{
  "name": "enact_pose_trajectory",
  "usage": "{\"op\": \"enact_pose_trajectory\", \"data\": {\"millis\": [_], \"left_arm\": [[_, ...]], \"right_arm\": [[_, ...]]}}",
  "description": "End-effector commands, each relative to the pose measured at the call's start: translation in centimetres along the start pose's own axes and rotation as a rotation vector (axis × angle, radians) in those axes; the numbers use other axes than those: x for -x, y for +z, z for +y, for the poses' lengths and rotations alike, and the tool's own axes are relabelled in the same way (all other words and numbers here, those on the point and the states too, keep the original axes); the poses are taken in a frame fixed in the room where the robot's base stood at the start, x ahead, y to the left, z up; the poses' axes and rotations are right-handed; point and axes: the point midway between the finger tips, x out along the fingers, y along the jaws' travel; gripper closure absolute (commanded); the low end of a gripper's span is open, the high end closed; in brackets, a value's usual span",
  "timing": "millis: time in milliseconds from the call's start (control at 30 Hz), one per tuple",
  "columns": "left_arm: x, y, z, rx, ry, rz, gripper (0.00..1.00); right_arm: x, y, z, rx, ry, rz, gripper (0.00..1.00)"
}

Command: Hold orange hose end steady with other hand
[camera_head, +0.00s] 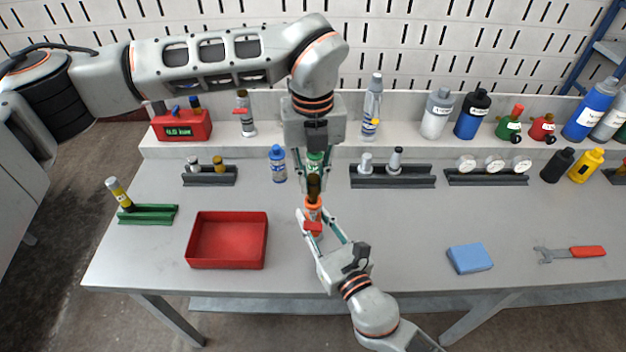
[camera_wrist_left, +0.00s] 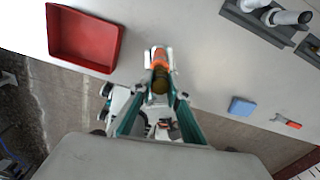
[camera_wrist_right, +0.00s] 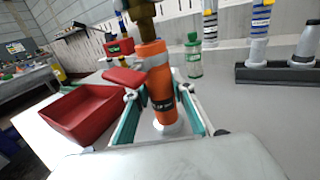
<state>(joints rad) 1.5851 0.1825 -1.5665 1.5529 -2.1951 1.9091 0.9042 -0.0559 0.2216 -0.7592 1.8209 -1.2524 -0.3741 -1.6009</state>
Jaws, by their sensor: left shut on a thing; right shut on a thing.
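The orange hose end (camera_head: 313,213) is a stubby orange cylinder with a dark brass fitting (camera_head: 313,187) on top. It stands upright above the table, near its middle. In the right wrist view the orange body (camera_wrist_right: 157,82) shows a black label band. My right gripper (camera_head: 314,226) is shut around the orange body from below. My left gripper (camera_head: 313,180) points down and is shut on the brass fitting from above. In the left wrist view the fitting (camera_wrist_left: 160,84) lies between its fingers. The fingers hide part of the fitting.
An empty red tray (camera_head: 228,264) lies to the left of the grippers. A green-capped bottle (camera_wrist_right: 193,56) stands close behind. Racks and bottles line the back.

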Motion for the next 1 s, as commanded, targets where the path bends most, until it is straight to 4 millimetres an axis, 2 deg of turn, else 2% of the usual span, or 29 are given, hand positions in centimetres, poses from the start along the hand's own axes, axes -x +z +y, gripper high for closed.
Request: {"op": "enact_pose_trajectory", "data": {"millis": [733,1000], "left_arm": [[1.6,0.0,0.0,0.000,0.000,0.000,1.00],[3.3,0.0,0.0,0.001,0.000,0.000,1.00]], "right_arm": [[0.0,-0.1,-0.1,0.002,-0.002,0.001,1.00],[0.0,0.0,-0.1,0.002,-0.002,0.001,1.00]]}}
